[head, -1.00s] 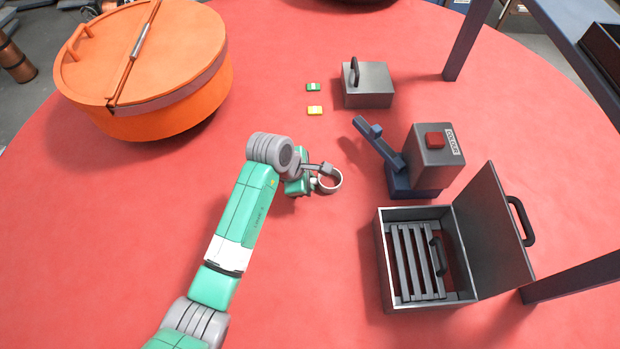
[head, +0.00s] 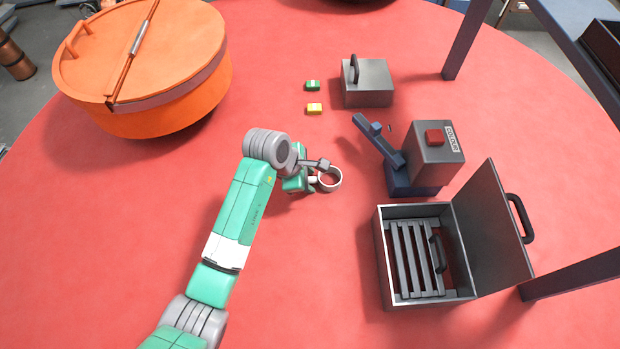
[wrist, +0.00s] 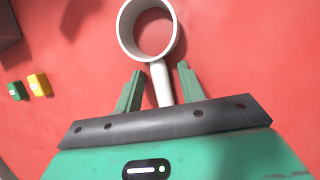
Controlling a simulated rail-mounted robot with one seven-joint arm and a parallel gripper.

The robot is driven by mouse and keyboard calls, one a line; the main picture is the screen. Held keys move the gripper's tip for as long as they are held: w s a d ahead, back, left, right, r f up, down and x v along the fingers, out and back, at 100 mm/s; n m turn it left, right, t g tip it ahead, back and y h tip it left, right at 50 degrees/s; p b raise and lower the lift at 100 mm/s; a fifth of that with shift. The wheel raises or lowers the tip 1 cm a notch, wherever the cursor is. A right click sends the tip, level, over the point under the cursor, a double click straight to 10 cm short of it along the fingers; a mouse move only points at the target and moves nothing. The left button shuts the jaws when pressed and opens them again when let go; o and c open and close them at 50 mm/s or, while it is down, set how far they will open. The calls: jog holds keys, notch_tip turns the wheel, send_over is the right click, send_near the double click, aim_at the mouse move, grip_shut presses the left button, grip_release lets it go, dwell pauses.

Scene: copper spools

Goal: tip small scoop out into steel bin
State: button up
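The small scoop is a pale round cup (head: 329,179) with a short handle, near the middle of the red table. In the wrist view, the cup (wrist: 150,28) lies just beyond my fingertips, and its handle runs back between my fingers. The inside of the cup looks dark red; I cannot tell whether it holds anything. My gripper (wrist: 160,73) is open around the handle, with a gap on each side. An open steel bin (head: 383,262) with a slatted rack inside and a raised lid stands at the right. A closed steel box (head: 373,80) with a handle stands at the back.
A blue-based lever device (head: 437,155) with a red button stands between the two steel boxes. Small green (head: 313,86) and yellow (head: 314,109) blocks lie behind my gripper. A large orange lidded drum (head: 150,105) is at the left. The table front is clear right of my arm.

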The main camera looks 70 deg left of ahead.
jog(key=b+v, duration=0.1)
jog(key=v, duration=0.5)
jog(key=shift+r, duration=0.25)
jog(key=shift+d, duration=0.1)
jog(key=w+d+r+m+t+y, duration=0.1)
jog(key=w+d+r+m+t, duration=0.2)
jog(key=w+d+r+m, duration=0.5)
jog(key=w+d+r+m+t+y, duration=0.1)
jog(key=w+d+r+m+t, duration=0.35)
jog(key=r, duration=0.65)
jog(key=w+d+r+m+t+y, duration=0.1)
jog(key=w+d+r+m+t, duration=0.1)
jog(key=w+d+r+m, duration=0.45)
jog(key=s+d+r+m+t+h, duration=0.1)
jog(key=s+d+r+m+t, duration=0.2)
jog(key=d+r, duration=0.4)
jog(key=s+d+r+m+t+h, duration=0.1)
jog(key=s+d+r+m+t, duration=0.2)
jog(key=d+r, duration=0.5)
jog(key=s+d+r+m+t+h, duration=0.1)
jog(key=s+d+r+m+t, duration=0.2)
jog(key=d+r+m, duration=0.3)
notch_tip(320, 180, up, 5)
jog(key=shift+s+d+m+t, duration=0.3)
jog(key=shift+d+t, duration=0.35)
jog(key=shift+t, duration=0.1)
